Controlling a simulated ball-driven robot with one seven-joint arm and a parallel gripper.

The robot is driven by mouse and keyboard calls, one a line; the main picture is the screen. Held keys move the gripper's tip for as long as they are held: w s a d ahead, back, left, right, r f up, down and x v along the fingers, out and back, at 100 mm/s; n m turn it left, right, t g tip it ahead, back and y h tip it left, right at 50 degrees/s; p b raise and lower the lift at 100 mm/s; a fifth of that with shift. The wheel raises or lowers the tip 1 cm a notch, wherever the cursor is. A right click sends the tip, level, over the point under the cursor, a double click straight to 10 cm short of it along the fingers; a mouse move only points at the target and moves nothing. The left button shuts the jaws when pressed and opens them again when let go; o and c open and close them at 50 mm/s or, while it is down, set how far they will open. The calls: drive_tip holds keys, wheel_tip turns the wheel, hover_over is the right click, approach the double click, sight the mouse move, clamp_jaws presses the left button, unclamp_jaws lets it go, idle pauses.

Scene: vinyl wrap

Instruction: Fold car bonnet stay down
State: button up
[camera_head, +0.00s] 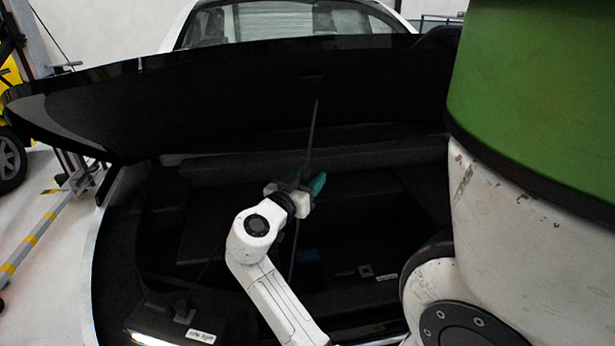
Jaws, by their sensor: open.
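The car bonnet (225,95) is a wide black panel, raised and tilted across the upper part of the view. The bonnet stay (313,130) is a thin grey rod, nearly upright, running from the underside of the bonnet down to my gripper. A thin length of rod also shows below the gripper. My gripper (306,183), with teal fingertips, is open at the middle of the stay. The rod passes at or between the fingers; contact is not clear. The lower end of the stay is lost in the dark bay.
The dark front bay (220,235) of the car lies below the bonnet, with a small labelled part (199,336) at its front. My white arm reaches in, and my green and white body hides the right side. A yellow-striped rail (35,232) lies on the floor at left.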

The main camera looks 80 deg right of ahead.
clamp_jaws()
idle(0.5)
